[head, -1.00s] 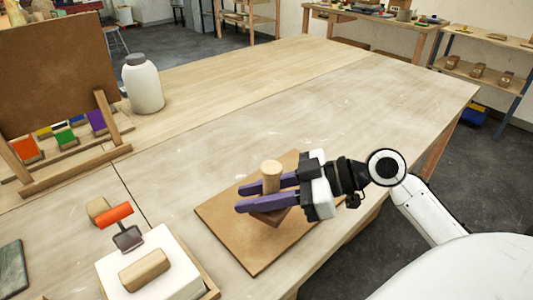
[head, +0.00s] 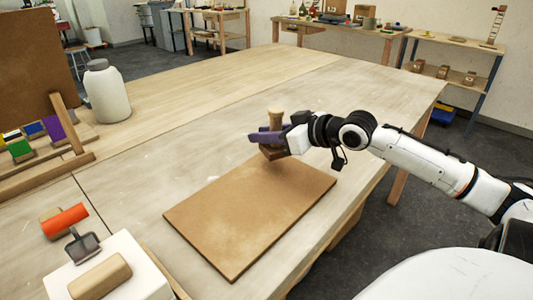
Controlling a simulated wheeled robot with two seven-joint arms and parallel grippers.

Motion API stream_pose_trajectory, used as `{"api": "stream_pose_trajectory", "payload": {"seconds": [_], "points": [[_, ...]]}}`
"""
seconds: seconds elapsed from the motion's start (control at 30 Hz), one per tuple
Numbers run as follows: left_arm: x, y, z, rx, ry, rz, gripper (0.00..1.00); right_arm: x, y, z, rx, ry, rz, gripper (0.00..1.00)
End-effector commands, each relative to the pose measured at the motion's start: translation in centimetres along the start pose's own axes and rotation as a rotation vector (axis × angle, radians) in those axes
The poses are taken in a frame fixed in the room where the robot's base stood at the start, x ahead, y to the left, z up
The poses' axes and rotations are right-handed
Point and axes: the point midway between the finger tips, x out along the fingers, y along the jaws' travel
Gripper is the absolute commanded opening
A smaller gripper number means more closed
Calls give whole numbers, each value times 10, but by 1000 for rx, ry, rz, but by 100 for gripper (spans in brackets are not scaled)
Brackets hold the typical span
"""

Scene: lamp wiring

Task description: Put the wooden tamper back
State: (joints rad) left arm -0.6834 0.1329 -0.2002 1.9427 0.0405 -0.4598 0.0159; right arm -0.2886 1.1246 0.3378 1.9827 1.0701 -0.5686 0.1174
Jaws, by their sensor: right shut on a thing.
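The wooden tamper (head: 276,119) has a round upright handle and a darker block base (head: 271,152). My right gripper (head: 266,138), with purple fingers, is shut on the tamper. It holds the tamper near the far edge of the brown board (head: 250,210). The fingers hide part of the tamper. I cannot tell for sure whether its base touches anything. My left gripper is not in view.
A white jar (head: 106,92) stands near an easel-like rack (head: 70,130). The table's far middle is clear.

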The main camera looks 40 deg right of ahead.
Motion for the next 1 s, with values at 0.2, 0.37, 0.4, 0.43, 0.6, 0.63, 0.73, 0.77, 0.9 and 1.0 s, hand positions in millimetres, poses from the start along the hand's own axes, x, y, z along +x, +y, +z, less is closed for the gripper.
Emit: {"api": "stream_pose_trajectory", "payload": {"seconds": [0.2, 0.37, 0.4, 0.43, 0.6, 0.63, 0.73, 0.77, 0.9, 1.0], "points": [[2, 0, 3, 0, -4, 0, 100, 7, 0, 16, 1, 2, -1, 0], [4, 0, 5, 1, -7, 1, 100, 15, 0, 38, 0, 2, 0, 0], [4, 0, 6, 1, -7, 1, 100, 17, 0, 41, 0, 3, -1, 0], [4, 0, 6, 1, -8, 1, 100, 17, -1, 42, -1, 3, -1, 0], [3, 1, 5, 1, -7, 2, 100, 17, -1, 41, -2, 3, -1, 0], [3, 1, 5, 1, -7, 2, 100, 17, -1, 41, -2, 3, -1, 0], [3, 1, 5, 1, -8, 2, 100, 18, 0, 43, -1, 3, -1, 0], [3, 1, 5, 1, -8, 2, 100, 18, -1, 45, -1, 0, -1, 24], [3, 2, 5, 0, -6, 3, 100, 18, -1, 44, -1, 1, -1, 41], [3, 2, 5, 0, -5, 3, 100, 18, -1, 44, -1, 1, -1, 41]]}}
